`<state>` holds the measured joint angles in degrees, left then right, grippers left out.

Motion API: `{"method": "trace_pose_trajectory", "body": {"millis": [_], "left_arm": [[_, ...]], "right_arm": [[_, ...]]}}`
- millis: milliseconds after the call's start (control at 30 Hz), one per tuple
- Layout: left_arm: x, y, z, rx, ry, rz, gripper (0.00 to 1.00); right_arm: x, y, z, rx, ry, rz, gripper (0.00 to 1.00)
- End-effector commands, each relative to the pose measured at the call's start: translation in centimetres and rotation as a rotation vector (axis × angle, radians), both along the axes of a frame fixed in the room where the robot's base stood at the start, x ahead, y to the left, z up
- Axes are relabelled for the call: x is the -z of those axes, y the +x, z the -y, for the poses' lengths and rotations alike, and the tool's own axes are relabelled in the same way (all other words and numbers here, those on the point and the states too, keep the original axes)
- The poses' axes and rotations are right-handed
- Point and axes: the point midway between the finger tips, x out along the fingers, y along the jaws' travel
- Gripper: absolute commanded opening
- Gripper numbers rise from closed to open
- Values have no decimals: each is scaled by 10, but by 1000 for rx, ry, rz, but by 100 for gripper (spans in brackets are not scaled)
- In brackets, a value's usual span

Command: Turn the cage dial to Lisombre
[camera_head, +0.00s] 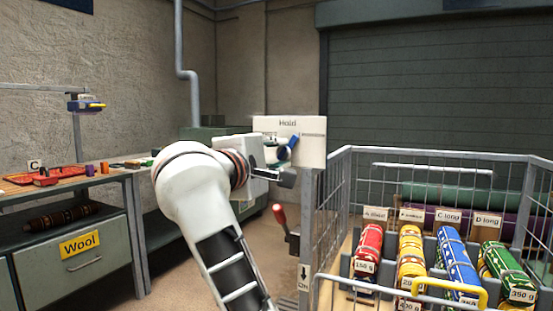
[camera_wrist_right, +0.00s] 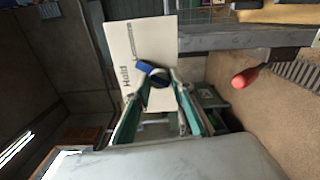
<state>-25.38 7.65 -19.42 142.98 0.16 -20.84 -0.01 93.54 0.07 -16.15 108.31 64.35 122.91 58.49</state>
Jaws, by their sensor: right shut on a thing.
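The cage dial is a white panel (camera_head: 312,153) at the cage's near left corner post. "Hold" is printed at its top, a small label at the right looks like "Lisombre", and a left label is partly hidden. The dial's blue knob (camera_head: 293,143) is tilted, its upper end pointing up and right between "Hold" and the right label. My right gripper (camera_head: 279,154) reaches it from the left and is shut on it. The right wrist view shows the fingers (camera_wrist_right: 160,88) around the blue knob (camera_wrist_right: 148,68), with the panel (camera_wrist_right: 150,38) behind. My left gripper is out of view.
The wire cage (camera_head: 430,156) holds colourful rolls in a rack. A red-handled lever (camera_head: 279,214) is below the panel; it also shows in the right wrist view (camera_wrist_right: 245,78). A workbench with a "Wool" drawer (camera_head: 80,243) stands left. Some floor is free between.

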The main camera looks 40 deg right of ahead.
Motion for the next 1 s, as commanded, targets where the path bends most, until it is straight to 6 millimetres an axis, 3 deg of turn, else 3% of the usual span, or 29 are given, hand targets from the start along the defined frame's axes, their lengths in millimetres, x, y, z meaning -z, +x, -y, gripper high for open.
{"method": "trace_pose_trajectory", "body": {"millis": [433, 1000], "left_arm": [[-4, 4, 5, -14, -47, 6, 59], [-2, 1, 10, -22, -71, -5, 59]], "right_arm": [[3, 1, -1, -3, 103, 241, 2], [2, 1, -1, -3, 125, 294, 2]]}}
